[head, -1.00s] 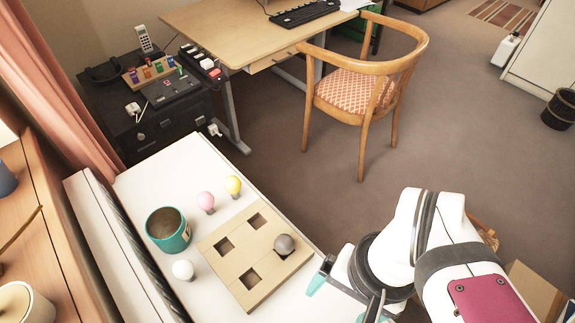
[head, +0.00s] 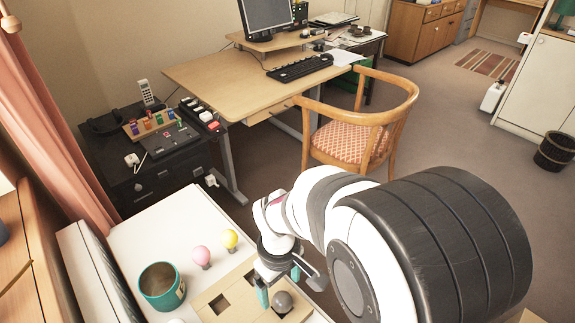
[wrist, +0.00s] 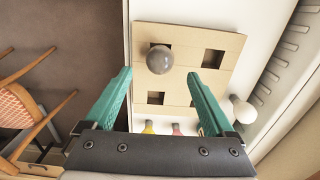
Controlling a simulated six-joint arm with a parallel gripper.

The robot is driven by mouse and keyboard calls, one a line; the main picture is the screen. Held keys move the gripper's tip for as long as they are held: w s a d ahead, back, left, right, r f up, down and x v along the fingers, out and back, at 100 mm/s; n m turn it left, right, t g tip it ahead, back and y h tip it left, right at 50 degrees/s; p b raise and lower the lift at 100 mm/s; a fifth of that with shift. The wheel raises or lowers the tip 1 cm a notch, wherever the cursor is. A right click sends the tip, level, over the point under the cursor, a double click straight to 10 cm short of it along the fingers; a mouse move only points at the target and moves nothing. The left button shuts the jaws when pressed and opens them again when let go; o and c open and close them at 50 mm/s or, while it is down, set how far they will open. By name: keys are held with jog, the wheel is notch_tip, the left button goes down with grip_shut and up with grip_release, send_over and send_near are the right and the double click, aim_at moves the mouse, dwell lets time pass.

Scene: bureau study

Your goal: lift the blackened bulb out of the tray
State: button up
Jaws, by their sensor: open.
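The blackened bulb (head: 282,302) is dark grey and sits in a square hole of the wooden tray (head: 206,309). In the wrist view the bulb (wrist: 159,60) shows beyond my fingertips, over one hole of the tray (wrist: 190,34). My gripper (head: 280,285) is above the tray, close to the bulb in the head view. In the wrist view my gripper (wrist: 158,88) has its two teal fingers wide apart with nothing between them. The lower part of the bulb is hidden in the tray, and the tray's front is cut off in the head view.
A pink bulb (head: 202,256) and a yellow bulb (head: 229,239) stand behind the tray. A teal pot (head: 163,287) is to the left. The white tabletop (head: 150,235) is clear toward the back.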

aim_at(282, 298)
notch_tip(282, 298, down, 6)
jog(key=shift+d+f, duration=0.1)
grip_shut()
dwell(0.5)
